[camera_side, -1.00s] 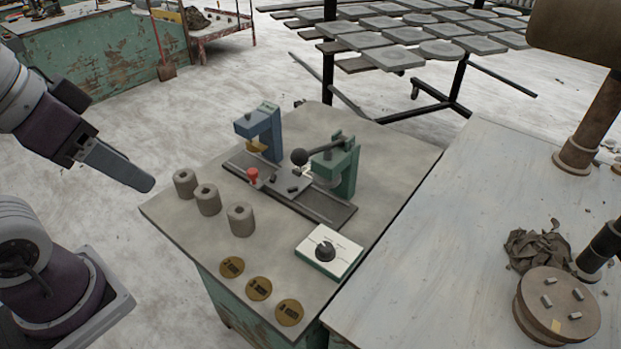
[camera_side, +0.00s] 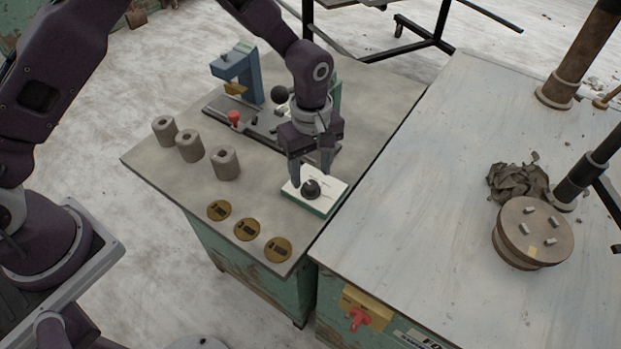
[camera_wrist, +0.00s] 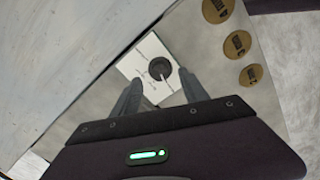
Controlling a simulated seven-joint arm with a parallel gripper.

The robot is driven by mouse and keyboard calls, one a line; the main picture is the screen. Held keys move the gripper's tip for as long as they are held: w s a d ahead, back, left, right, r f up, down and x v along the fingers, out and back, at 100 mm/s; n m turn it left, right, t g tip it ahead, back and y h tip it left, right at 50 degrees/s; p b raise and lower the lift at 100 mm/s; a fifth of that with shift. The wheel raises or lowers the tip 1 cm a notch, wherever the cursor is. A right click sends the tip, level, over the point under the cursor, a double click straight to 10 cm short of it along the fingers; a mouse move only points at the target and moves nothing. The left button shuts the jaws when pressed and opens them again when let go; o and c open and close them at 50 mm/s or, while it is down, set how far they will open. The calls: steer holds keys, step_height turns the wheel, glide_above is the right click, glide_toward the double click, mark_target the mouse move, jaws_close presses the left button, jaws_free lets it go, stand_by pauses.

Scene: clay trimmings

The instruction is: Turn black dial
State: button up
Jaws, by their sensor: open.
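The black dial (camera_side: 311,189) sits on a white panel (camera_side: 327,201) on top of a small green-sided box near the front right of the grey tabletop. It also shows in the wrist view (camera_wrist: 160,68), just beyond my fingertips. My gripper (camera_side: 311,170) points down over the panel, right behind the dial in the side view. In the wrist view my gripper (camera_wrist: 158,88) has its two fingers apart with nothing between them, and the dial is ahead of the gap. I cannot tell whether a finger touches the panel.
Several brass discs (camera_side: 247,229) lie left of the dial box. Several grey clay cylinders (camera_side: 190,145) stand further back. Behind my gripper is a fixture with a blue bracket (camera_side: 237,72) and a red knob (camera_side: 234,117). A pale table (camera_side: 420,190) adjoins on the right.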

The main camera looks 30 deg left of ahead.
mark_target(311, 184)
step_height(311, 184, down, 4)
steer(key=shift+r, duration=0.2)
steer(key=shift+c, duration=0.4)
jaws_close()
